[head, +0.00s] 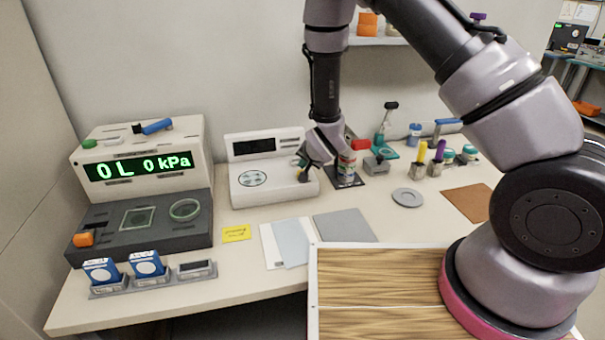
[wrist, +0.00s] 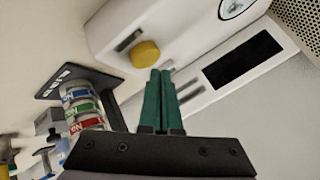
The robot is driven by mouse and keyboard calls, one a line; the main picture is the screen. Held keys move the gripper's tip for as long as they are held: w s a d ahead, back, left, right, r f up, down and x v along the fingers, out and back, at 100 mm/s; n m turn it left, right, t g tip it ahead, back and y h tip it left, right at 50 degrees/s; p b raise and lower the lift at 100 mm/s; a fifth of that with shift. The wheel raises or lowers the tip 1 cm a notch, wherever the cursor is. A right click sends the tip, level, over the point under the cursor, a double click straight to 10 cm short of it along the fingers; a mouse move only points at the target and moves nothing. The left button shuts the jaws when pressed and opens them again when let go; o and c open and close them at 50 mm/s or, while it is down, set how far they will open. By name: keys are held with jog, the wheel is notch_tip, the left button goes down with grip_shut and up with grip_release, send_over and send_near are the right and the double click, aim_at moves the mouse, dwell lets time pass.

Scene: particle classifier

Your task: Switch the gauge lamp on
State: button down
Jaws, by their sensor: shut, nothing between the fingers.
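The white device (head: 275,187) in the middle of the table has a round dial (head: 253,179) and a dark, unlit display (head: 268,146). In the wrist view its display (wrist: 242,60) is also dark. A round yellow button (wrist: 145,54) sits on the device's face, beside a dark slot. My gripper (head: 303,172) is at the right end of this device. In the wrist view its green fingers (wrist: 161,72) are together, with nothing between them. The tips appear just beside the yellow button; I cannot tell whether they touch it. No part labelled as a lamp can be made out.
A stack of cans (head: 346,168) on a dark stand is close to the right of my gripper. A second device with a lit green display (head: 139,167) stands at the left. Flat grey sheets (head: 345,226) lie in front. A grey disc (head: 408,198) is further right.

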jog(key=shift+f, duration=0.15)
jog(key=shift+f, duration=0.25)
jog(key=shift+f, duration=0.85)
dwell(0.9)
jog(key=shift+r, duration=1.25)
jog(key=shift+r, duration=2.55)
